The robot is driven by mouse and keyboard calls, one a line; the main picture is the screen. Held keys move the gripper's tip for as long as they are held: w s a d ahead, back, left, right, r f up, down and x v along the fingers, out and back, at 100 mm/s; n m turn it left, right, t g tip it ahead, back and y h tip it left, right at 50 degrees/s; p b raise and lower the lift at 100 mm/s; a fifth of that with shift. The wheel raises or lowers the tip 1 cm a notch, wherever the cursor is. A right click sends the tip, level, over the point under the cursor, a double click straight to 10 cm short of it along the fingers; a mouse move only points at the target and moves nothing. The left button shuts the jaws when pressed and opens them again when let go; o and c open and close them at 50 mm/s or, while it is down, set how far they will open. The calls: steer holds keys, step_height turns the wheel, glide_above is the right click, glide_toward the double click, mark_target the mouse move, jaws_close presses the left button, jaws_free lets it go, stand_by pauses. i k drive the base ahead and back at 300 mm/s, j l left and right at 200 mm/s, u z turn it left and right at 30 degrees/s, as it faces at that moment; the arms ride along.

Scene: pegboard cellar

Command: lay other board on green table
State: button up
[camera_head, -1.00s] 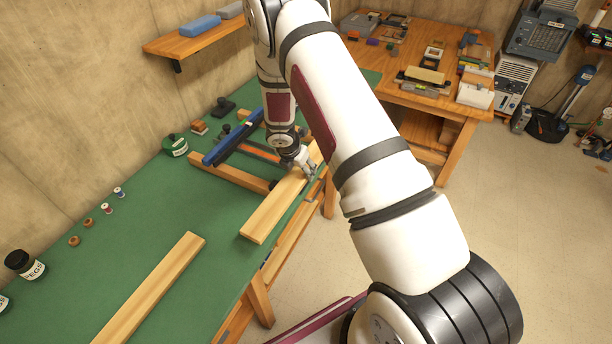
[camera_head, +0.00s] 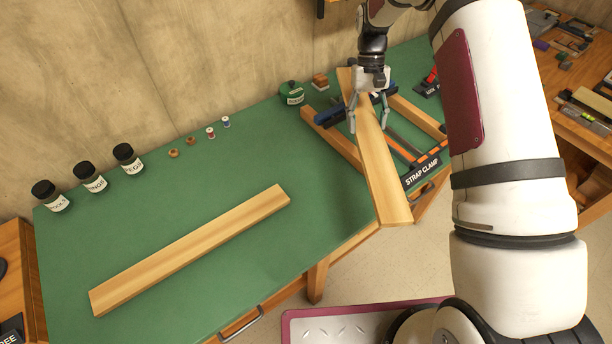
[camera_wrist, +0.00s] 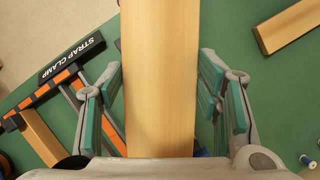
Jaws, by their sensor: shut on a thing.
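A long light wooden board (camera_head: 383,170) is in my gripper (camera_head: 369,124), whose fingers stand on both its long sides. The board appears raised over the right part of the green table (camera_head: 130,225), with its near end past the front edge. In the wrist view the held board (camera_wrist: 160,70) runs up the middle between the fingers (camera_wrist: 162,105). A second similar board (camera_head: 190,247) lies flat and slanting on the left half of the green table. A corner of it probably shows in the wrist view (camera_wrist: 290,25).
A strap clamp (camera_head: 427,167) and wooden bars (camera_head: 335,143) lie below and beside the held board. Dark-lidded jars (camera_head: 90,178), small spools (camera_head: 211,133) and a green container (camera_head: 291,95) line the wall side. Bare green surface surrounds the lying board.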

mark_target(213, 205)
steer(key=i+l+u, duration=0.1)
steer(key=u, duration=1.35)
